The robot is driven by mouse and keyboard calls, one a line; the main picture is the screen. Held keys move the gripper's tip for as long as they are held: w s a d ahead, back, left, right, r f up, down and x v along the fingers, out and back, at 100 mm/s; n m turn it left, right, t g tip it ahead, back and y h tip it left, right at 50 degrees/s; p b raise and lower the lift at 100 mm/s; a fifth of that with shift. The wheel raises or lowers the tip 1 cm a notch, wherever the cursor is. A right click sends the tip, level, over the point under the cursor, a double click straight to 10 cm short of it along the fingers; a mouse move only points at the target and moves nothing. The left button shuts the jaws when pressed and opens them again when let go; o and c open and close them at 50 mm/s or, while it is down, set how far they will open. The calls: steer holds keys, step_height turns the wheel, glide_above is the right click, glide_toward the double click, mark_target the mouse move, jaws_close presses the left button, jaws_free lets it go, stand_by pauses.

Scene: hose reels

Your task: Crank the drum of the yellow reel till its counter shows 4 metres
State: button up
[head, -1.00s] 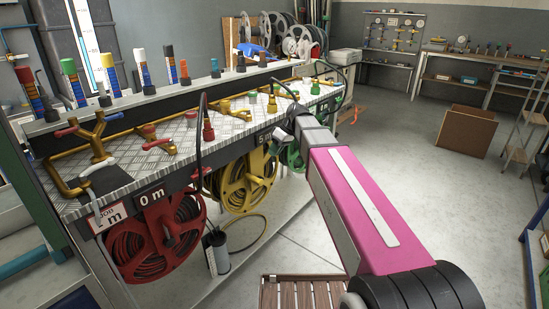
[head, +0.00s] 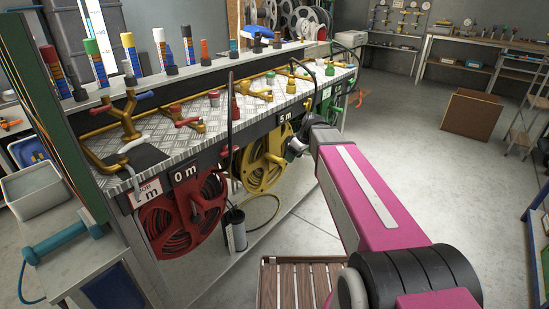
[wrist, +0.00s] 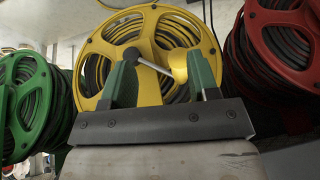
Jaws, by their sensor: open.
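The yellow reel (head: 262,168) hangs under the bench, between the red and green reels. Its counter (head: 285,117) reads 5 m. My gripper (head: 296,148) is in front of the reel's right side in the head view; its fingers are hard to make out there. In the wrist view, the yellow reel (wrist: 178,57) fills the middle. The two green fingers of my gripper (wrist: 163,82) are spread apart in front of it.
The red reel (head: 182,215), its counter (head: 184,174) reading 0 m, hangs to the left. The green reel (wrist: 25,110) shows in the wrist view. Brass valves stand on the bench top (head: 200,105). A grey canister (head: 235,230) stands below. Open floor lies to the right.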

mark_target(265, 154)
steer(key=w+a, duration=0.1)
steer(key=a, duration=0.3)
steer(key=w+a, duration=0.1)
steer(key=a, duration=0.1)
steer(key=shift+w+a, duration=0.1)
steer(key=shift+w, duration=0.2)
steer(key=shift+w+a+f, duration=0.15)
steer(key=shift+a+f, duration=0.45)
steer(key=shift+f, duration=0.1)
steer(key=shift+w+a+f, duration=0.1)
steer(key=shift+a+f, duration=0.15)
steer(key=shift+f, duration=0.4)
jaws_close()
steer(key=shift+w+d+r+y, duration=0.25)
steer(key=shift+w+r+y, duration=0.05)
steer(key=shift+w, duration=0.1)
steer(key=shift+w+d+r+g, duration=0.2)
steer(key=shift+d+r+g, duration=0.05)
steer(key=shift+r+g, duration=0.1)
